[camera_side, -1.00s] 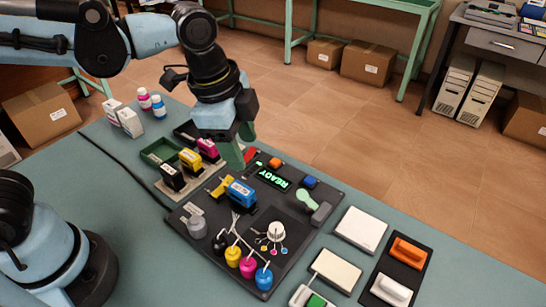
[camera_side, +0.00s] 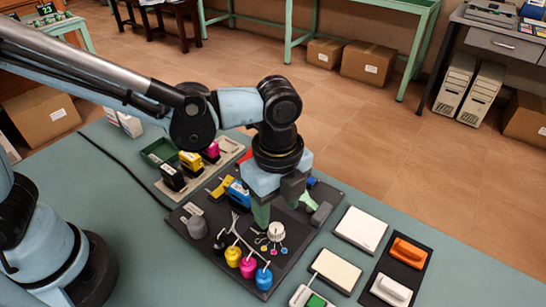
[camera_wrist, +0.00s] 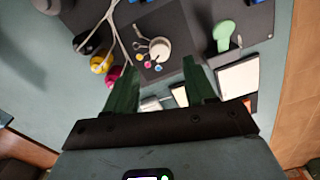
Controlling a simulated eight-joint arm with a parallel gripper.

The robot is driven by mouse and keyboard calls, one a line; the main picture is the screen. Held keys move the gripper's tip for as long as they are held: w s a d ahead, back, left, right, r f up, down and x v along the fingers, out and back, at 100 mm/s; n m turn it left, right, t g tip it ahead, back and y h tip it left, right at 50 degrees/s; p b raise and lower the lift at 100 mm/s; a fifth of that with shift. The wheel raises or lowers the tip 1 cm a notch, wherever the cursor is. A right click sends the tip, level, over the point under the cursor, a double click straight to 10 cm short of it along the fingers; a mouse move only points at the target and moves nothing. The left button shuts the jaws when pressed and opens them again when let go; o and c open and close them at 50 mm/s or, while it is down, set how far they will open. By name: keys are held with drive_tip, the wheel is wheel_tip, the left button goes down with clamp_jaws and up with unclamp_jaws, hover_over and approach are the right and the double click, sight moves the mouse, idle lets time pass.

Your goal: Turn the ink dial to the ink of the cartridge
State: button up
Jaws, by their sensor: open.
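The ink dial (camera_side: 276,230) is a pale round knob on the dark panel, with small coloured dots beside it; yellow, magenta and blue ones show. In the wrist view the dial (camera_wrist: 160,48) lies just beyond my fingertips, between their lines. A blue cartridge (camera_side: 238,192) sits on the panel beside a yellow part, partly hidden by my arm. My gripper (camera_side: 280,210) points down above the panel, close to the dial. Its green fingers (camera_wrist: 160,66) are apart with nothing between them. I cannot tell whether they touch the dial, or which dot it points to.
Yellow (camera_side: 233,250), magenta (camera_side: 248,266) and blue (camera_side: 264,278) ink bottles with tubes stand at the panel's front. Black, yellow and magenta cartridges (camera_side: 190,163) stand in a rack behind left. A green-ended lever (camera_wrist: 223,32) lies right of the dial. White pads (camera_side: 360,228) lie farther right.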

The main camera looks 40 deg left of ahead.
sight(276, 227)
drive_tip(key=shift+f, duration=2.7)
drive_tip(key=shift+c, duration=0.3)
clamp_jaws()
